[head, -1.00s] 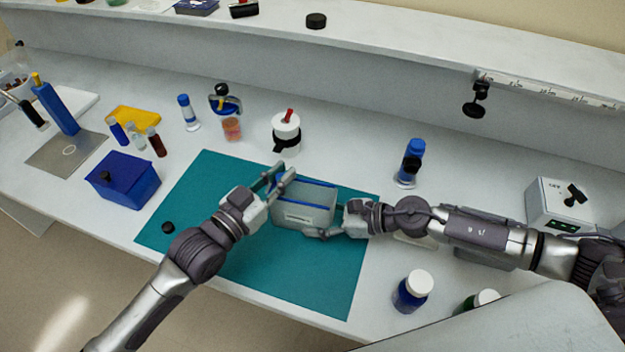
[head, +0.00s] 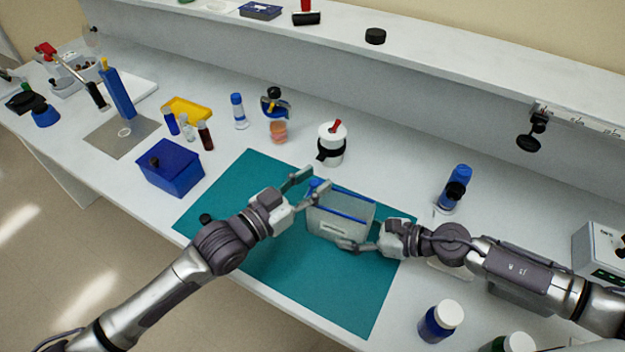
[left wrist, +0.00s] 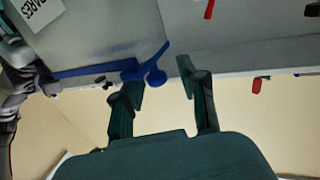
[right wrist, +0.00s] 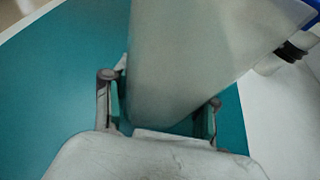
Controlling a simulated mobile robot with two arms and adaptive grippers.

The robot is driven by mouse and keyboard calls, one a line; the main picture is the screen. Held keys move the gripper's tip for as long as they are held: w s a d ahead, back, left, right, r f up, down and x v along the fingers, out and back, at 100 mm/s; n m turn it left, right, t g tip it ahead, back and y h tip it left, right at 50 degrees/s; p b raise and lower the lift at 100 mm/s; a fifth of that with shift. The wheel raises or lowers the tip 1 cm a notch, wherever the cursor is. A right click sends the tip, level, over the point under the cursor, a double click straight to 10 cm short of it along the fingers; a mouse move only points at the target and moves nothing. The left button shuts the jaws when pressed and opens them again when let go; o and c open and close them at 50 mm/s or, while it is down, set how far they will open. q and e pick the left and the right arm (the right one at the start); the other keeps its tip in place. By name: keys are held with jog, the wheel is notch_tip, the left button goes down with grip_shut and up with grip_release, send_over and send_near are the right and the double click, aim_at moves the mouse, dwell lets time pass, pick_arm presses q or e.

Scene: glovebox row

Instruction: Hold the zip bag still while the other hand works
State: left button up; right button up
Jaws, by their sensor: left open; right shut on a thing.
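The zip bag (head: 338,226) stands upright on the teal mat (head: 262,174), pale and translucent with a blue zip strip along its top. A blue slider (left wrist: 155,77) sits at the strip's end, the left end in the head view. My left gripper (head: 309,184) is open at that end; in the left wrist view the slider is close to one finger, and I cannot tell whether they touch. My right gripper (head: 362,236) is shut on the bag's lower right part. In the right wrist view the bag (right wrist: 185,60) rises between its fingers and hides part of them.
A white bottle with a black band (head: 332,145) stands behind the mat. A blue box (head: 170,167) stands left of it. A blue-topped bottle (head: 455,188) and a white-capped jar (head: 440,321) stand right of it. The mat's front area is clear.

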jog(key=shift+s+f, duration=0.1)
jog(key=shift+f, duration=0.05)
pick_arm(q)
jog(key=v, duration=1.1)
jog(key=shift+s+a, duration=0.3)
pick_arm(e)
jog(key=o, duration=1.5)
